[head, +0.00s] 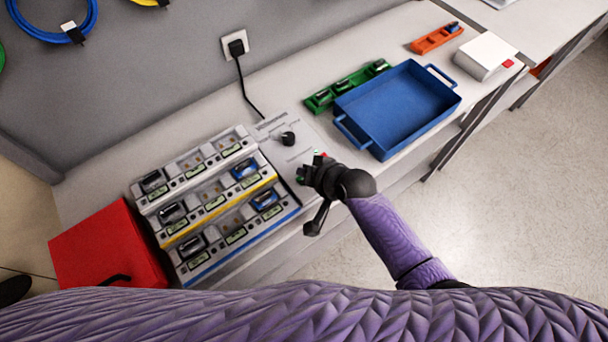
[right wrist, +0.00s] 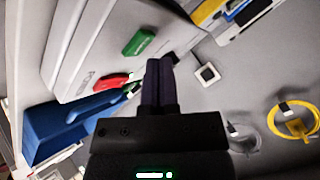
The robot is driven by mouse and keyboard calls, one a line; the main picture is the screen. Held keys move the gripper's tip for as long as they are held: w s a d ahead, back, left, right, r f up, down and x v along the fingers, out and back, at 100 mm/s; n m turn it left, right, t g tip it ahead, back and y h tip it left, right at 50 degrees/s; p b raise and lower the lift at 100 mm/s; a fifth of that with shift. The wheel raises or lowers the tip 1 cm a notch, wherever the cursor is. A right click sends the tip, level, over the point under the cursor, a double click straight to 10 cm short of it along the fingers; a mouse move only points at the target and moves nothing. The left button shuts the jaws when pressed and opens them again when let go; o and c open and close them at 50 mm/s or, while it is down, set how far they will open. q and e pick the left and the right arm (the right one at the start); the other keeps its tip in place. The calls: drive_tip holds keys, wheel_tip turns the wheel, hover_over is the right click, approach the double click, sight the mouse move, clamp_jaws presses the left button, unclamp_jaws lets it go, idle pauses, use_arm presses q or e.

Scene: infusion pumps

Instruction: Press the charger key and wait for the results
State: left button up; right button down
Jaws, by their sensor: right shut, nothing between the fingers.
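The charger (head: 212,200) is a stepped grey unit with three tiers of bays, some holding black or blue packs, with small green displays. Its flat panel (head: 285,135) bears a black knob (head: 288,139). A green key (right wrist: 139,41) and a red key (right wrist: 105,86) show in the right wrist view on the pale panel. My right gripper (head: 309,172) is shut and empty at the panel's front edge. In the right wrist view its fingertips (right wrist: 158,63) are close beside the green key; I cannot tell whether they touch it. My left gripper is out of view.
A blue tray (head: 400,105) with handles lies right of the panel, with a green rack (head: 345,85) behind it. A red box (head: 108,250) is at the left. A white box (head: 485,55) and an orange holder (head: 437,38) are farther right. A black cable runs to a wall socket (head: 236,45).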

drive_tip(key=shift+f, duration=0.1)
drive_tip(key=shift+f+b, duration=0.3)
drive_tip(key=shift+f, duration=0.05)
drive_tip(key=shift+f, duration=0.35)
idle(0.6)
idle(0.4)
drive_tip(key=shift+r+p, duration=0.6)
drive_tip(key=shift+r, duration=0.2)
wheel_tip(320, 180, up, 5)
drive_tip(key=p, duration=0.5)
drive_tip(key=shift+r, duration=0.1)
